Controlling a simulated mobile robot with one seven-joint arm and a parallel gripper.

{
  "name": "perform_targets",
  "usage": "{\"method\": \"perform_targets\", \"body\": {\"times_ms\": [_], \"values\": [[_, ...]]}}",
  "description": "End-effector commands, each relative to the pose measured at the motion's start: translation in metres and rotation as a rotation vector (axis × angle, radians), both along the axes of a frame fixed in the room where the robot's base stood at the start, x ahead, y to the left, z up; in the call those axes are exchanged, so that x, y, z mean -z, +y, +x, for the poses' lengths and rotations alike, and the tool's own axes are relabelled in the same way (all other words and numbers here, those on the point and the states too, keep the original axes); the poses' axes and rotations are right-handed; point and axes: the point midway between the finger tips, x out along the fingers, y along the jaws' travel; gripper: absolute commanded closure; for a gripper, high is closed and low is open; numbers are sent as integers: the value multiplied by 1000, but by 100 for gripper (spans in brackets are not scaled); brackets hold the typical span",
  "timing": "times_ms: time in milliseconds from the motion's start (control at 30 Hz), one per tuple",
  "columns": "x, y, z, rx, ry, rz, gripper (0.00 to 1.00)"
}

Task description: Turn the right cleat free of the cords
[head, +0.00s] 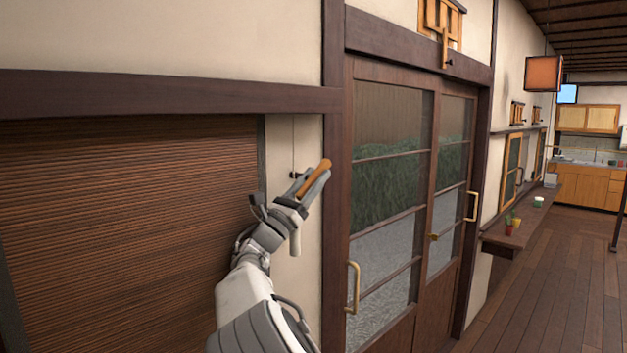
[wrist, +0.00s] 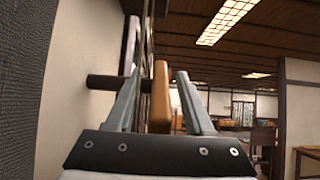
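In the head view a long orange-brown wooden bar (head: 319,177), which looks like the cleat, stands out from the cream wall and slants up to the right. It also shows upright in the wrist view (wrist: 160,95). My gripper (head: 305,186) is at this bar. In the wrist view its two grey fingers (wrist: 158,90) stand apart on either side of the bar, with gaps showing. A dark peg (wrist: 103,82) reaches from the wall behind the left finger. A thin cord (head: 293,135) hangs down the wall above. Whether cord is wound on the bar cannot be told.
A brown slatted blind (head: 130,220) fills the wall to the left. A dark post (head: 334,120) and glazed sliding doors (head: 385,190) with brass handles are to the right. A shelf (head: 512,235) with small pots lies farther along. The wooden floor (head: 550,290) is open there.

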Motion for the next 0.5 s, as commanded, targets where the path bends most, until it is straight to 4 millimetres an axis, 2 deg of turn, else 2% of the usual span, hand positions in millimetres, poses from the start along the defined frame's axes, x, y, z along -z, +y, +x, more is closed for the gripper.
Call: {"method": "perform_targets", "body": {"times_ms": [267,500], "values": [[2,1,-1,0,1,1,48],[24,21,-19,-3,2,-1,48]]}}
